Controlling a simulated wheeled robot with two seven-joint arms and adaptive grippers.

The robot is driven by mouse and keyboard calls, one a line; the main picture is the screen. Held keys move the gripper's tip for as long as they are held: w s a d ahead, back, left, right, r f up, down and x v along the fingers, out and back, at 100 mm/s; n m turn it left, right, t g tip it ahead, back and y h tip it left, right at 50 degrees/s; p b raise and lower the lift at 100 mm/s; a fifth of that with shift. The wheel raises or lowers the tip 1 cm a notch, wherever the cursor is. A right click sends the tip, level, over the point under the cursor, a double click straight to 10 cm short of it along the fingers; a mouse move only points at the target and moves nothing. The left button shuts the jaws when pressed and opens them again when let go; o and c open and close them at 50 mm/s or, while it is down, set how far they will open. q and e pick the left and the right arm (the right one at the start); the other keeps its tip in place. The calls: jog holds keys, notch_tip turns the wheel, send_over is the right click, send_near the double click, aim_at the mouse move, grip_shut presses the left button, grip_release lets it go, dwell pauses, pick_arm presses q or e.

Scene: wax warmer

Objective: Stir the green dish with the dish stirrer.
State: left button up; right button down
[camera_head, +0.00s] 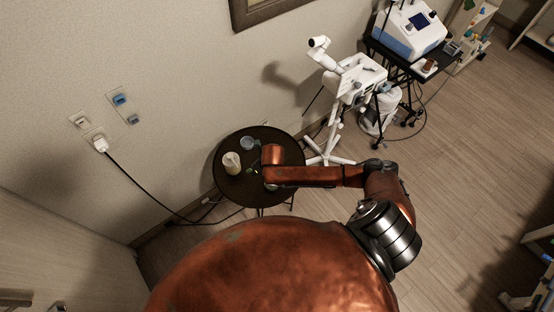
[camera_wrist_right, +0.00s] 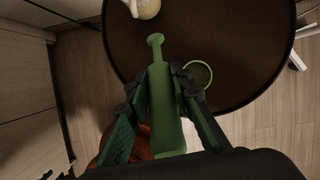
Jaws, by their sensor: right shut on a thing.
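The dish stirrer (camera_wrist_right: 165,110) is green, with a small flared end pointing toward the top of the right wrist view. My right gripper (camera_wrist_right: 168,73) is shut on it, with a finger on each side. The green dish (camera_wrist_right: 210,72) shows as a round green rim on the dark table, just right of my right fingers, which cover part of it. The stirrer's flared end lies to the left of the dish in this view, apart from it. In the head view my right arm reaches over the table and largely hides the gripper. My left gripper is not in view.
The small round dark table (camera_head: 229,191) stands near the wall. A cream container (camera_head: 231,163) and a clear bluish dish (camera_head: 247,143) are on it. A white wheeled stand (camera_head: 352,84) is behind to the right. A black cord (camera_head: 140,182) runs from the wall outlet.

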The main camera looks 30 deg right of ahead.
pick_arm(q)
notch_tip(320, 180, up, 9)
jog(key=p, duration=0.7)
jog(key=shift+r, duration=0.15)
pick_arm(e)
jog(key=s+d+r+m+g, duration=0.1)
jog(key=s+d+g, duration=0.2)
jog(key=d, duration=0.4)
jog(key=shift+g+h, duration=0.4)
jog(key=shift+g, duration=0.1)
pick_arm(q)
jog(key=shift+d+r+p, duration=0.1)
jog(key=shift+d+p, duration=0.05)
jog(key=shift+p, duration=0.2)
pick_arm(e)
jog(key=shift+s, duration=0.1)
pick_arm(q)
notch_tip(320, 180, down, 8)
jog(key=b, duration=0.8)
pick_arm(e)
notch_tip(320, 180, down, 10)
jog(key=shift+f, duration=0.25)
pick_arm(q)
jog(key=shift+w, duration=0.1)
